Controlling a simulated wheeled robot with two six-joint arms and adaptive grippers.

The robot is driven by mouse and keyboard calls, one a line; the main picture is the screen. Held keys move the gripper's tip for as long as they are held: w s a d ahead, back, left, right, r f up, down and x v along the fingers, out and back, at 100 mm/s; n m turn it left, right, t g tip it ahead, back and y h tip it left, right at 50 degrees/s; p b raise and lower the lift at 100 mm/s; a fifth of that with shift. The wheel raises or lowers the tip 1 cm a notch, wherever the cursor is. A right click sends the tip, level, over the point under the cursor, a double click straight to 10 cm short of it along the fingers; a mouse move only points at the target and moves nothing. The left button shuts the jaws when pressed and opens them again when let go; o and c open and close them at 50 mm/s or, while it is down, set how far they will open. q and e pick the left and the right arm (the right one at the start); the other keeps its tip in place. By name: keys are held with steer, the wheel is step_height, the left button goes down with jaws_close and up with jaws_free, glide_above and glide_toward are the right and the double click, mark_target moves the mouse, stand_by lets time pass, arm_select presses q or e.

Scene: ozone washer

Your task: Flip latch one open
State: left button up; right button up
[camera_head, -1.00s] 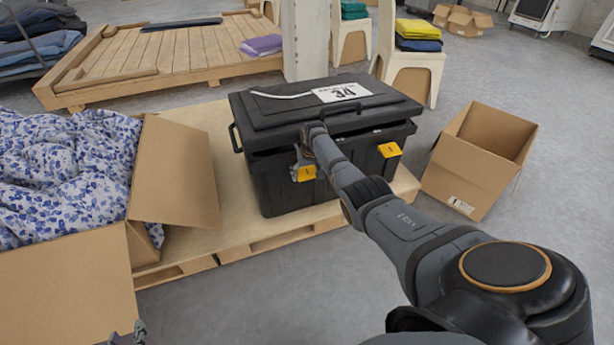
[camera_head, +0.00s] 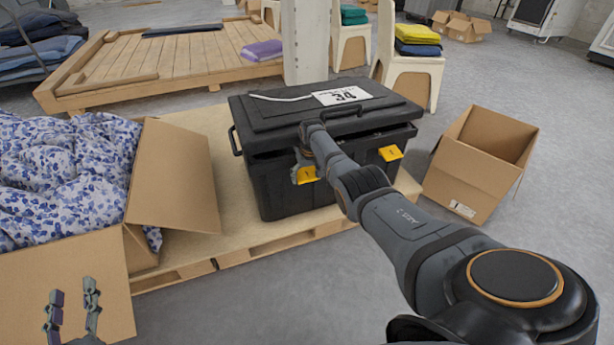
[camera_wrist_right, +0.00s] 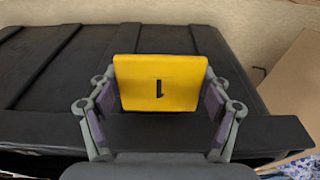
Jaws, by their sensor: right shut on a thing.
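The black lidded box (camera_head: 275,185) stands on a wooden pallet with its lid on. Latch one, a yellow tab marked 1 (camera_head: 307,175), is on the box's front, left of a second yellow latch (camera_head: 390,153). My right gripper (camera_head: 303,160) is at latch one and is partly hidden by my arm. In the right wrist view, the fingers of the right gripper (camera_wrist_right: 160,105) are on both sides of the yellow tab (camera_wrist_right: 160,83), shut on it. My left gripper (camera_head: 73,305) is low at the left, empty, with its fingers apart.
A cardboard box (camera_head: 65,275) with blue-patterned cloth (camera_head: 60,165) stands left of the black box, its flap reaching towards it. An open, empty cardboard box (camera_head: 480,155) stands to the right. The grey floor (camera_head: 290,295) in front of the pallet is clear.

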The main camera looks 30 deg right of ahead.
mark_target(309, 179)
steer(key=o, duration=1.1)
steer(key=shift+r, duration=0.1)
steer(key=r, duration=0.4)
steer(key=s+r, duration=0.1)
steer(key=r, duration=0.2)
steer(key=s+r, duration=0.1)
steer(key=r, duration=0.3)
steer(key=shift+s+a+r, duration=0.1)
steer(key=shift+a+r, duration=0.15)
steer(key=shift+r, duration=0.05)
